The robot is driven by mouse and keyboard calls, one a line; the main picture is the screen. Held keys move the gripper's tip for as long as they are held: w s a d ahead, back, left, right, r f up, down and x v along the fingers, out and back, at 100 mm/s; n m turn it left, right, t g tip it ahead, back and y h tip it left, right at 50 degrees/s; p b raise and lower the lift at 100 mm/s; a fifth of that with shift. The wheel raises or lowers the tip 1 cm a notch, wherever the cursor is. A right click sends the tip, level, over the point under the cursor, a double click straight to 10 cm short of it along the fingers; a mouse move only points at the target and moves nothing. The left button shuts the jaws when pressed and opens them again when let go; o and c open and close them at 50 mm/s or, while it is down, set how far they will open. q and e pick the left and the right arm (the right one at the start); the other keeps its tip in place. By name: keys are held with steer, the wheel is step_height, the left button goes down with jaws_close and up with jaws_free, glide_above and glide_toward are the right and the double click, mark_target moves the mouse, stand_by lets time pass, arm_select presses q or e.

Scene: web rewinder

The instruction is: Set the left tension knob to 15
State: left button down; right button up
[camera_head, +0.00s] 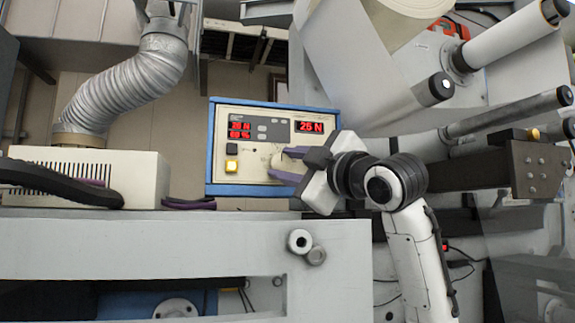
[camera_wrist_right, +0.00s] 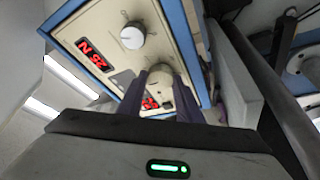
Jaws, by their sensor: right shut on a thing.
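The control box (camera_head: 222,149) has a cream face and a blue frame. Small red readouts (camera_head: 240,131) sit at its upper left, and a red readout at its upper right (camera_head: 310,127) shows 25 N. My right gripper (camera_head: 284,164) reaches in from the right with purple fingers, shut on the left tension knob. In the right wrist view the left tension knob (camera_wrist_right: 160,76) is partly hidden between the fingers. The right knob (camera_wrist_right: 132,36) stands free beside it, hidden in the head view.
A lit yellow button (camera_head: 231,166) is at the box's lower left. A vented cream housing (camera_head: 140,173) with a silver duct (camera_head: 120,88) stands left. Rollers (camera_head: 510,38) and a white web (camera_head: 355,65) are right. A grey machine beam (camera_head: 150,245) runs in front.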

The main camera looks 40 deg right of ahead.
steer(key=shift+n, duration=0.3)
steer(key=shift+s+d+r+n+g+y, duration=0.1)
steer(key=shift+n+g+y, duration=0.25)
steer(key=shift+n, duration=0.65)
steer(key=shift+r+n+g+y, duration=0.1)
steer(key=shift+n+g+y, duration=0.25)
steer(key=shift+n, duration=0.85)
steer(key=shift+n+g+y, duration=0.2)
steer(key=shift+n+g, duration=0.2)
steer(key=shift+n, duration=0.8)
steer(key=o, duration=1)
steer(key=shift+o, duration=0.2)
